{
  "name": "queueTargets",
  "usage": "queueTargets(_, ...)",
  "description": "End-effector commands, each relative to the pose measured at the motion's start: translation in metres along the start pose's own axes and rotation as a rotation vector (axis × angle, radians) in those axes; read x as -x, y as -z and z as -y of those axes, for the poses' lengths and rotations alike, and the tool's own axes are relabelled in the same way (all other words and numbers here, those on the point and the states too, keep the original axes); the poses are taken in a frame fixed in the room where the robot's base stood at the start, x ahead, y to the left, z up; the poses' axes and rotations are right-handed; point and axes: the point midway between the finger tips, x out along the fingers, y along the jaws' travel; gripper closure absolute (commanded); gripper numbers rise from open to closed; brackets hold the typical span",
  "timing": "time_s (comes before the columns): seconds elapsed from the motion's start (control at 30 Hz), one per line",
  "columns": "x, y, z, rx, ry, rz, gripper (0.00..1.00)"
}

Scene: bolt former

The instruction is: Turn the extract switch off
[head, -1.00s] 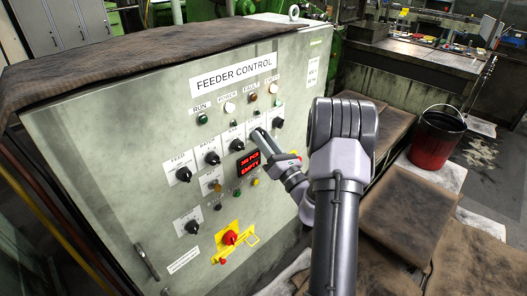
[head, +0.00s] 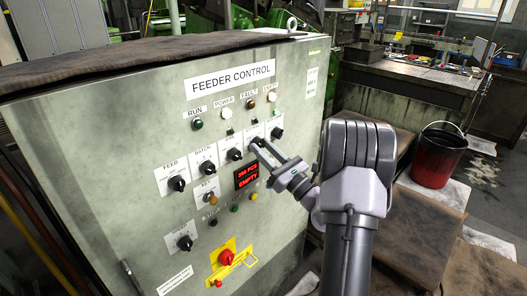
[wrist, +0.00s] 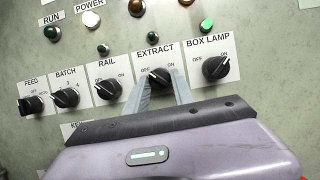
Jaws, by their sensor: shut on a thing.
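The extract switch (wrist: 158,77) is a black rotary knob on a white plate, with OFF at its left and ON at its right. It sits between the rail knob (wrist: 107,89) and the box lamp knob (wrist: 215,68). My gripper (wrist: 160,88) has one finger on each side of the extract knob and is shut on it. In the wrist view the knob's top shows between the fingertips; which mark it points at is hard to tell. In the head view my gripper (head: 257,144) reaches the panel and covers most of the extract knob.
The feeder control cabinet (head: 90,130) also carries the feed knob (head: 177,183), the batch knob (head: 208,167), a red display (head: 247,177) and a red-and-yellow main switch (head: 226,257). A red and black bucket (head: 436,160) stands to the right.

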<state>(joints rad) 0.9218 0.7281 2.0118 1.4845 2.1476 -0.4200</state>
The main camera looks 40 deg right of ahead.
Motion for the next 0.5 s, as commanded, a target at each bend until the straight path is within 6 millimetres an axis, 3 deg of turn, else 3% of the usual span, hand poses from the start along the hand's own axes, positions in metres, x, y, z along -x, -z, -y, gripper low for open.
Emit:
queueTargets(0.3, -0.0008, -0.0019, 0.0007, 0.002, 0.001, 0.003, 1.00)
queueTargets(0.33, -0.0008, -0.0019, 0.0007, 0.002, 0.001, 0.003, 0.64)
queueTargets(0.4, -0.0007, -0.0016, 0.0006, 0.002, 0.001, 0.003, 0.51)
queueTargets(0.5, -0.0005, -0.0011, 0.0004, 0.001, 0.001, 0.002, 0.49)
